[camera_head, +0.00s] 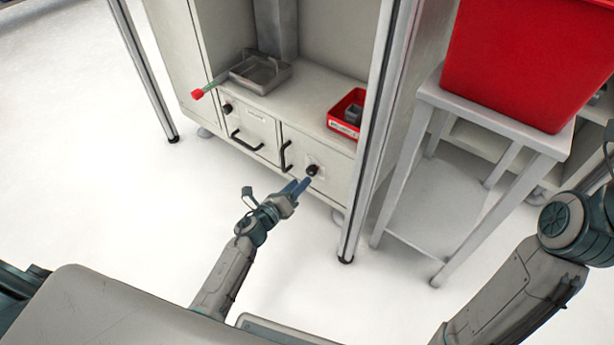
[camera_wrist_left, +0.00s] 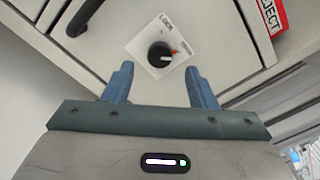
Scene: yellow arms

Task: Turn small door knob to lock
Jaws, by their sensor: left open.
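The small door knob (camera_head: 312,170) is black and round, on the light grey door (camera_head: 325,153) at the lower right of the cabinet. My left gripper (camera_head: 298,186) is open and empty just in front of the knob. In the left wrist view the blue fingertips (camera_wrist_left: 158,78) are spread below the knob, one to each side, apart from it. Of my right arm only links show at the right edge; its gripper is out of the picture.
A black door handle (camera_head: 285,156) is left of the knob. A red bin (camera_head: 346,113) and a metal tray (camera_head: 262,73) stand on the cabinet top. A metal post (camera_head: 372,130) rises right of the door. A large red crate (camera_head: 530,60) sits on a stand at right.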

